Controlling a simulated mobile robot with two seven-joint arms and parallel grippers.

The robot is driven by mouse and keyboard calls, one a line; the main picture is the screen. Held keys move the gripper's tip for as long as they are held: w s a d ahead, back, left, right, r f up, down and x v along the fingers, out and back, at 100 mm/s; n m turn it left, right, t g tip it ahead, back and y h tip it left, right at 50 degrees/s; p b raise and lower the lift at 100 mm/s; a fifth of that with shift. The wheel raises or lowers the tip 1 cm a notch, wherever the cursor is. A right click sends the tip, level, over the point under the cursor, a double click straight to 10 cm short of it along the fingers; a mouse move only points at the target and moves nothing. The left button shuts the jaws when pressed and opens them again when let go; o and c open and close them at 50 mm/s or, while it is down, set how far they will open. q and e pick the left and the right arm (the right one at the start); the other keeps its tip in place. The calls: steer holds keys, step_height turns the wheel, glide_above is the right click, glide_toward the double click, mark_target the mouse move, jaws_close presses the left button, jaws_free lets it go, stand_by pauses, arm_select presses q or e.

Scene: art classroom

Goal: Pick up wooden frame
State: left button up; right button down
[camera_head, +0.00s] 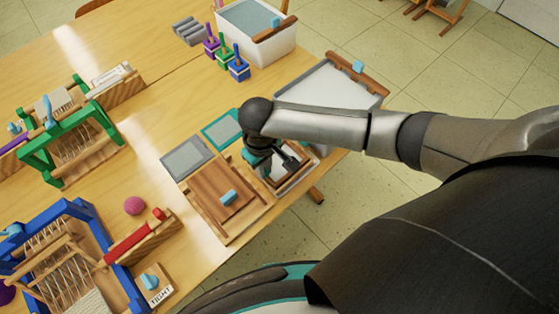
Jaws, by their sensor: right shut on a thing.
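The wooden frame (297,184) lies at the table's right edge, partly hidden under my right gripper; a pale inner area and a brown edge show. My right gripper (278,168) reaches down over it from the right, with its dark fingers shut on the frame. The exact grip point is hidden by the wrist and fingers. The frame looks close to the tabletop; I cannot tell whether it is lifted. My left gripper is not in view.
A wooden tray (240,226) with brown boards and a blue block sits just left of the frame. Grey screens (188,158) lie behind it. A pale tray (325,90) and white tub (285,45) stand farther back. Looms (70,150) fill the left. Floor lies right.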

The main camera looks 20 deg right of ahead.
steer(key=shift+r, duration=0.15)
stand_by(0.4)
step_height(320, 180, up, 20)
steer(key=p, duration=0.5)
